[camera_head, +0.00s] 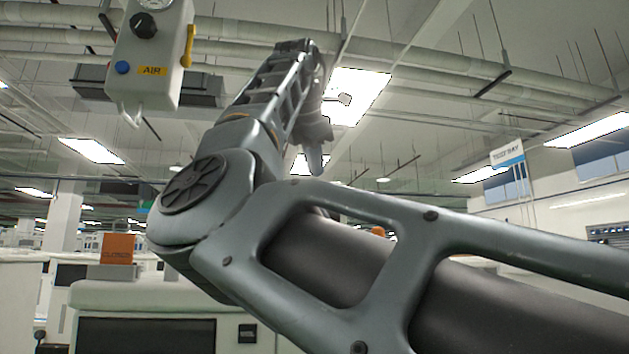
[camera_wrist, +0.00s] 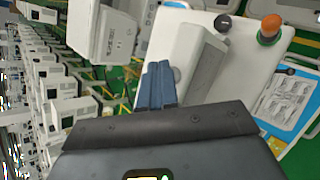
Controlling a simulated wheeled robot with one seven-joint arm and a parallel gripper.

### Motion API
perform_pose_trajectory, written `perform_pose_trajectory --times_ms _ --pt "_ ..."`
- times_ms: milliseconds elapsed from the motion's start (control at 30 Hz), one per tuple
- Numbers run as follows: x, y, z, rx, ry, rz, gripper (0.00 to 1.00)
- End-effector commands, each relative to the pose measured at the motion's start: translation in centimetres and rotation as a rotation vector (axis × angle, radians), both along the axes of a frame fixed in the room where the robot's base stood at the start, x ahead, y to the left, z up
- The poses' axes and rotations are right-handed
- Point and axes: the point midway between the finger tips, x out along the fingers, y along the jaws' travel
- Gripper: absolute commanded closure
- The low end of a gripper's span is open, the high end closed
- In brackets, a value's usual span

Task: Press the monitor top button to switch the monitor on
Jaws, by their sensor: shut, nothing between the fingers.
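My gripper (camera_wrist: 157,86) shows in the wrist view as two blue-grey fingers pressed together, with nothing between them. The fingers point toward a pale machine (camera_wrist: 180,60) with a raised grey housing, and overlap it in the picture. I cannot tell whether they touch it. An orange rounded knob or light (camera_wrist: 270,27) and a dark round knob (camera_wrist: 222,22) show on the machine's far side. I cannot tell for sure which thing is the monitor, and no top button can be made out. In the head view my own arm fills the middle and hides much behind it.
A hanging unit (camera_head: 150,55) with an AIR label is at upper left in the head view. In the wrist view a white boxy device (camera_wrist: 103,32) is at upper left, and a printed sheet (camera_wrist: 284,98) at right.

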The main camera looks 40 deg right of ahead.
Motion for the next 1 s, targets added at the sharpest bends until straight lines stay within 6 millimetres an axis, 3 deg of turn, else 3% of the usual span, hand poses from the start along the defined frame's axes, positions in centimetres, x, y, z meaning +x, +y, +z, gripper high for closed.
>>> perform_pose_trajectory --times_ms 733,1000 --pt "0.0 0.0 -0.6 0.001 0.001 0.000 1.00" --pt "0.0 0.0 0.4 0.000 0.000 0.000 1.00"
